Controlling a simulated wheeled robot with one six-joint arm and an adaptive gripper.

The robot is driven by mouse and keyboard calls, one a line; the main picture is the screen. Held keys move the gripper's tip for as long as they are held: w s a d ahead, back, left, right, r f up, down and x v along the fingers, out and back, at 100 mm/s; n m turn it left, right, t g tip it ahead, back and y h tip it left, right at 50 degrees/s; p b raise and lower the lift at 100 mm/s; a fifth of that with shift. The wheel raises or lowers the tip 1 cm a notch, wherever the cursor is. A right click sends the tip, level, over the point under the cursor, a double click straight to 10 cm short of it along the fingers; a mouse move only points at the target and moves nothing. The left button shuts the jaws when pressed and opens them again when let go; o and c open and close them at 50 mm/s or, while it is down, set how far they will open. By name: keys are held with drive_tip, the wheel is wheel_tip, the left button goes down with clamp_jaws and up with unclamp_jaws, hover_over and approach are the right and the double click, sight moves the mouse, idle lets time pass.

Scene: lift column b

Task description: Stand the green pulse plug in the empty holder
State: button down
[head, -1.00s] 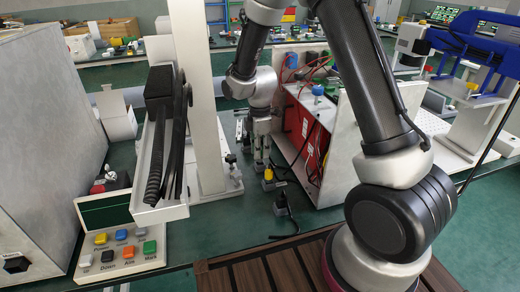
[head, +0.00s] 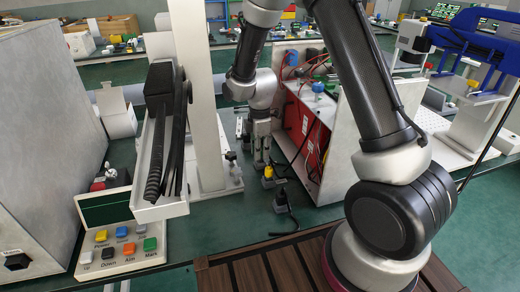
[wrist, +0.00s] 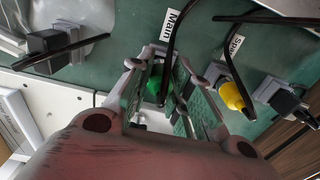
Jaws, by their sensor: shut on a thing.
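The green pulse plug (wrist: 155,84) is between the two fingers of my gripper (wrist: 153,80) in the wrist view. My gripper is shut on it. A grey holder (wrist: 152,50) by the "Main" label is just beyond the plug, in line with it. The fingers partly hide this, and I cannot tell whether the plug is in the holder. In the head view my gripper (head: 261,152) points down at the bench beside the red box, and the green plug cannot be made out there.
A yellow plug (wrist: 232,96) stands in the holder by the "Spare" label. The open red box (head: 301,125) stands close to my gripper.

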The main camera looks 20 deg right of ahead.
drive_tip(key=shift+f, duration=0.45)
drive_tip(key=c, duration=1.2)
unclamp_jaws()
drive_tip(key=shift+c, duration=0.2)
drive_tip(key=shift+r, duration=4.5)
